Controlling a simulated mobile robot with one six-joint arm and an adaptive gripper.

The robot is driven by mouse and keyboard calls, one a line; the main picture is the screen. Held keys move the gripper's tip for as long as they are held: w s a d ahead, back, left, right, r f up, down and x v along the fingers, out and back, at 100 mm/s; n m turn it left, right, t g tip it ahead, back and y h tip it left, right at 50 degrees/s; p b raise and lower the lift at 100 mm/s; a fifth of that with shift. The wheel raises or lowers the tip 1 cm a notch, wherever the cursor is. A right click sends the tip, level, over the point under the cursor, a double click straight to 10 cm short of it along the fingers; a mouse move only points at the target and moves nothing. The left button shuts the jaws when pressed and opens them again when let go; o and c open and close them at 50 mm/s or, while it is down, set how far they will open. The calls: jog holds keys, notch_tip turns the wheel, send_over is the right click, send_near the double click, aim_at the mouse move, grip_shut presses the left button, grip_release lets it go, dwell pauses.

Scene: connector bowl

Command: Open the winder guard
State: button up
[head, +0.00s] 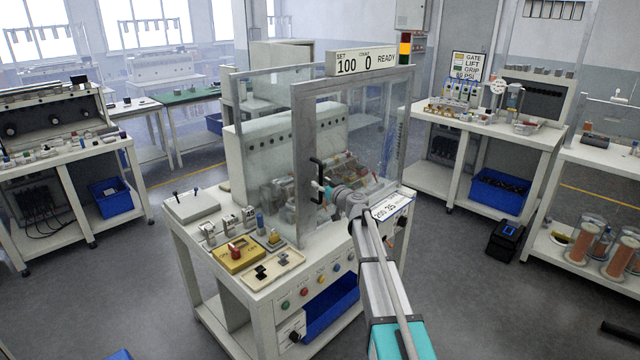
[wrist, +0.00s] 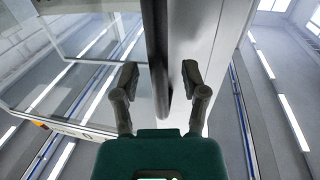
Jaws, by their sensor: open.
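The winder guard (head: 345,130) is a clear-panelled enclosure with a pale metal frame, standing over the winder on a white bench. Its front panel stands across the winder's front. A black upright handle (head: 317,168) is on the frame near the panel's left edge. My gripper (head: 326,190) is at the handle, its tips partly hard to make out in the head view. In the wrist view my gripper (wrist: 159,70) is open, with one finger on each side of the dark handle bar (wrist: 157,30). Gaps show between the bar and both fingers.
The bench's front ledge holds a yellow box with a red switch (head: 235,253), small fittings and a beige plate (head: 272,270). A sign (head: 362,62) reading READY sits on top of the guard. Other workbenches (head: 500,130) stand left and right, with grey floor between.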

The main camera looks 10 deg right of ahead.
jog(key=shift+w+a, duration=0.1)
jog(key=shift+w, duration=0.25)
grip_shut()
